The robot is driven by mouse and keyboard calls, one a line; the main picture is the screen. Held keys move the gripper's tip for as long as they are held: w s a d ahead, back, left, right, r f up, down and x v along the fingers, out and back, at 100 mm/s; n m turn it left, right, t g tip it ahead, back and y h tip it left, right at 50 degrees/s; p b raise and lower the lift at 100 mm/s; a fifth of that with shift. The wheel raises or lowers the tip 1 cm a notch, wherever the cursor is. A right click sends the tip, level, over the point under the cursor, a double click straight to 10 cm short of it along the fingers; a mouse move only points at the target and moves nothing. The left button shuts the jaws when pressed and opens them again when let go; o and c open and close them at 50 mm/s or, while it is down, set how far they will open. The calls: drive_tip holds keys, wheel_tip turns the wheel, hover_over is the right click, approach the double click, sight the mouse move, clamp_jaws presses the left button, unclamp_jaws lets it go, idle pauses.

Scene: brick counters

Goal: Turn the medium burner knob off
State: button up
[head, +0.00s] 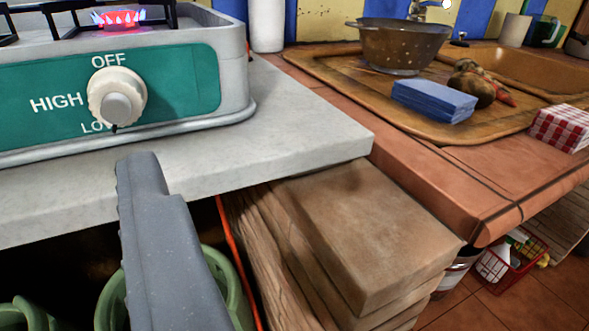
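The cream burner knob (117,96) sits on the green panel (185,85) of a white stove at the upper left. The panel reads OFF above the knob, HIGH to its left and LOW below, partly covered. A small dark mark at the knob's lower edge points down toward LOW. The burner (119,19) above glows red with blue flames. My gripper (143,165) shows as a grey, ridged finger rising from the bottom edge, its tip below the knob and apart from it in the picture. I cannot make out a second finger.
The pale counter edge (290,140) runs below the stove. A brown block stack (365,225) stands under it. Green round items (110,300) are at lower left.

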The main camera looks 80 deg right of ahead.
sight(117, 117)
drive_tip(key=shift+g+h, duration=0.4)
drive_tip(key=shift+g, duration=0.1)
drive_tip(key=b+x, duration=0.1)
drive_tip(key=x, duration=0.3)
drive_tip(key=f+b+x, duration=0.1)
drive_tip(key=x, duration=0.4)
drive_tip(key=s+f+b+x, duration=0.1)
drive_tip(key=x, duration=0.3)
drive_tip(key=shift+w+d+f+b, duration=0.2)
drive_tip(key=shift+d+b, duration=0.2)
drive_tip(key=shift+d, duration=0.25)
